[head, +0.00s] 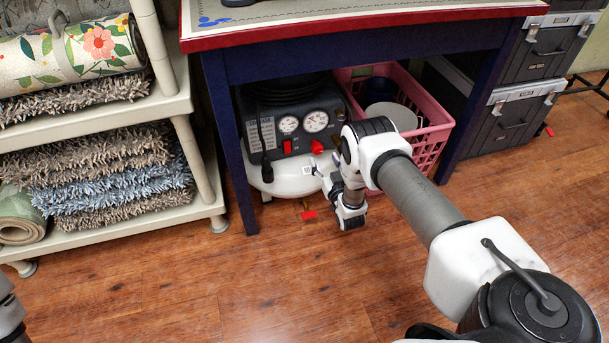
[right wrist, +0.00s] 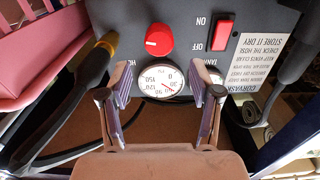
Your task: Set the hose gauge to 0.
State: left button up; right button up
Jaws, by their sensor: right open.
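The grey-black compressor panel (head: 282,132) is under the blue table, with two round gauges. The hose gauge (head: 315,121) is the right, larger one; in the right wrist view, turned upside down, it (right wrist: 160,80) shows between my fingers. Its needle is too small to read surely. A red knob (head: 317,147) is below it; it also shows in the right wrist view (right wrist: 159,40). The tank gauge (head: 288,123) is partly hidden by a finger in the wrist view. My right gripper (head: 324,166) is open and empty in front of the panel, apart from the knob. My left gripper is not seen.
A red ON/OFF switch (right wrist: 224,32) sits beside the knob. A pink crate (head: 430,140) stands close on the compressor's right. The red-edged tabletop (head: 370,22) is overhead, with a table leg (head: 232,150) at left. The wooden floor (head: 200,290) in front is clear.

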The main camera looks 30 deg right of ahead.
aim_at(318, 152)
jog(key=shift+w+f, duration=0.1)
jog(key=shift+f, duration=0.65)
jog(key=b+x, duration=0.3)
jog(key=x, duration=0.3)
jog(key=shift+w+d+b, duration=0.1)
jog(key=shift+w+b, duration=0.3)
jog(key=shift+w, duration=0.15)
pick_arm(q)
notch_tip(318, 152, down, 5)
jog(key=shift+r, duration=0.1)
pick_arm(e)
jog(key=shift+r, duration=0.1)
jog(key=c, duration=1.1)
